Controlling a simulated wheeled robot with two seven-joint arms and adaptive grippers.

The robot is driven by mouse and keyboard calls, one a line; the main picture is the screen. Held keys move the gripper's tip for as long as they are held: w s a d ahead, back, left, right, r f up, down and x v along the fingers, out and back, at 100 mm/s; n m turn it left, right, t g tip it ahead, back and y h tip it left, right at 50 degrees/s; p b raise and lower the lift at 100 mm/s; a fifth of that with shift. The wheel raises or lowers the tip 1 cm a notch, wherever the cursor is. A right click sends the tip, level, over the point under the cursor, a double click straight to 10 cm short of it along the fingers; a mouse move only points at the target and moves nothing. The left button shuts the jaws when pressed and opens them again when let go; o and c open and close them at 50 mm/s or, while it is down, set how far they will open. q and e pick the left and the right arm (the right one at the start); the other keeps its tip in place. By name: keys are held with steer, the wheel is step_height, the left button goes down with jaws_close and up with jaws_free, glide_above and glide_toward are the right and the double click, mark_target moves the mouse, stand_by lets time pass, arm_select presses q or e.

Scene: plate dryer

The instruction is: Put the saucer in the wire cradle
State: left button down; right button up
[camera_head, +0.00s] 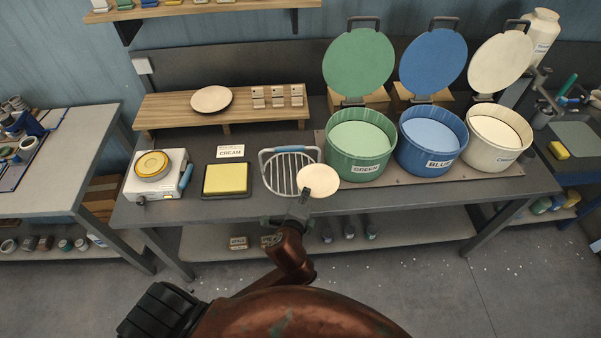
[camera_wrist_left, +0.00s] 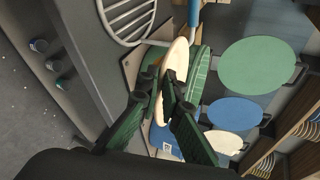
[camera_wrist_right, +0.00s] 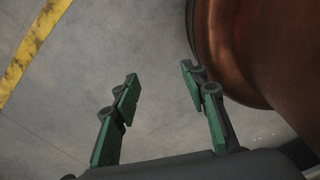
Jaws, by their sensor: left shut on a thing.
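The cream saucer (camera_head: 319,178) is held in my left gripper (camera_head: 305,194), over the front right part of the wire cradle (camera_head: 283,174) as the head camera sees it. The cradle is a grey wire rack with a blue handle section, on the bench. In the left wrist view the saucer (camera_wrist_left: 177,58) is edge-on between the fingers of my left gripper (camera_wrist_left: 168,90), and the cradle (camera_wrist_left: 128,18) lies beyond, apart from it in the picture. My right gripper (camera_wrist_right: 160,74) is open and empty above the floor.
Right of the cradle stand the open green (camera_head: 362,145), blue (camera_head: 431,140) and cream (camera_head: 498,137) tubs. Left are a yellow pad in a black tray (camera_head: 226,179) and a white scale-like device (camera_head: 156,174). Behind, a wooden riser (camera_head: 185,111) carries another plate (camera_head: 211,99).

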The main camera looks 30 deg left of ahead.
arm_select(q)
steer(key=s+a+f+n+g+y, duration=0.1)
steer(key=s+a+f+n+y, duration=0.25)
steer(key=s+f, duration=0.4)
steer(key=shift+n+y, duration=0.25)
steer(key=shift+y, duration=0.2)
steer(key=w+a, duration=0.1)
steer(key=w, duration=0.2)
steer(key=w+a+f, duration=0.1)
steer(key=w+a, duration=0.1)
steer(key=w, duration=0.2)
steer(key=w+a, duration=0.2)
steer(key=w, duration=0.2)
steer(key=shift+a+f+p, duration=0.25)
steer(key=shift+f+p, duration=0.05)
steer(key=shift+f, duration=0.1)
glide_above(285, 191)
steer(key=shift+s+d+f, duration=0.1)
steer(key=shift+s+d, duration=0.2)
steer(key=shift+d, duration=0.05)
steer(key=shift+w+a+f, duration=0.1)
steer(key=shift+w+a, duration=0.25)
steer(key=shift+w, duration=0.05)
step_height(285, 191, down, 3)
steer(key=shift+f, duration=0.2)
arm_select(e)
steer(key=w, duration=0.2)
steer(key=shift+w+d+r, duration=0.1)
steer(key=shift+w, duration=0.3)
